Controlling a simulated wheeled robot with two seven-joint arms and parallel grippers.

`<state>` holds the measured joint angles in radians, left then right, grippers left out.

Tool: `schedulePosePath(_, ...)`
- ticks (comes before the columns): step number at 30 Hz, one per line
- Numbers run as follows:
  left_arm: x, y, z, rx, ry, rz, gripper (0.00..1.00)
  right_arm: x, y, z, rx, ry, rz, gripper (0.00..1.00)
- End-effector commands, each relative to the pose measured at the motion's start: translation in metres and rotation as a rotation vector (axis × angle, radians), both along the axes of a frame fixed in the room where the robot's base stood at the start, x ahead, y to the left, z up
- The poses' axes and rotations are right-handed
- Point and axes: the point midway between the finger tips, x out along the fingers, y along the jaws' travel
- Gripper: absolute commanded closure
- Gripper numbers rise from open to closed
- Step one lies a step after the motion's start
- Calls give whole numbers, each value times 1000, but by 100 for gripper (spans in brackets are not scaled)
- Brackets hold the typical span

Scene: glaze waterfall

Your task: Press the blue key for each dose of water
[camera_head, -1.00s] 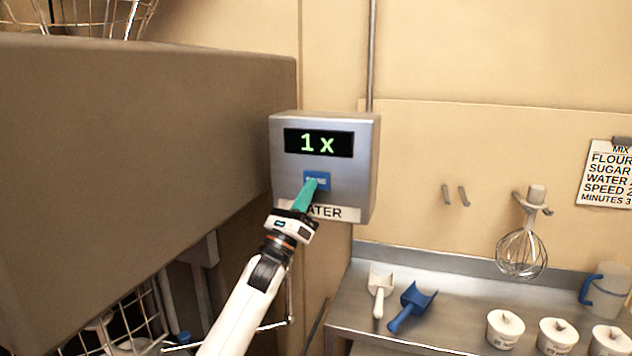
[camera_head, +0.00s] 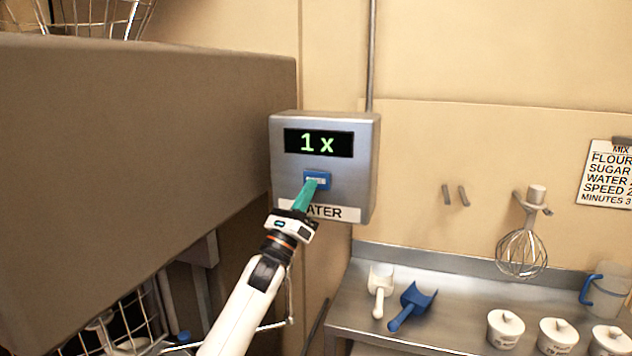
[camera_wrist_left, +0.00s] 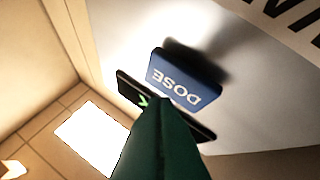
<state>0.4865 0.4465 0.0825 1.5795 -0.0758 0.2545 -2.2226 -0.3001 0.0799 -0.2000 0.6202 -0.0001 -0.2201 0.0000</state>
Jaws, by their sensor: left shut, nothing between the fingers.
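The blue key (camera_head: 318,180) is on the front of a grey metal water box (camera_head: 362,150) on the wall. The box's dark display (camera_head: 319,143) reads "1 x" in green, and its label below is partly hidden by my gripper. In the left wrist view the blue key (camera_wrist_left: 185,78) reads "DOSE" and casts a shadow on the panel. My left gripper (camera_head: 310,187) is shut and empty, its green fingertips at the key's lower edge in the head view. I cannot tell whether they touch it. My right gripper is not in view.
A large brown box-shaped body (camera_head: 150,150) stands close on the left of my arm. A steel counter (camera_head: 350,300) at lower right holds a white scoop (camera_head: 380,285), a blue scoop (camera_head: 411,304) and lidded tubs (camera_head: 506,327). A whisk (camera_head: 522,250) hangs on the wall.

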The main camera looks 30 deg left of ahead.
Motion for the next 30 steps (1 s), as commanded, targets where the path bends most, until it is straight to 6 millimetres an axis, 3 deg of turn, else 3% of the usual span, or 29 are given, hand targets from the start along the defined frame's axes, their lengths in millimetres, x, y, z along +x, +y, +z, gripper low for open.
schedulePosePath(30, 12, 3, 0, 1, -1, 0, 100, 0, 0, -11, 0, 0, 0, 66)
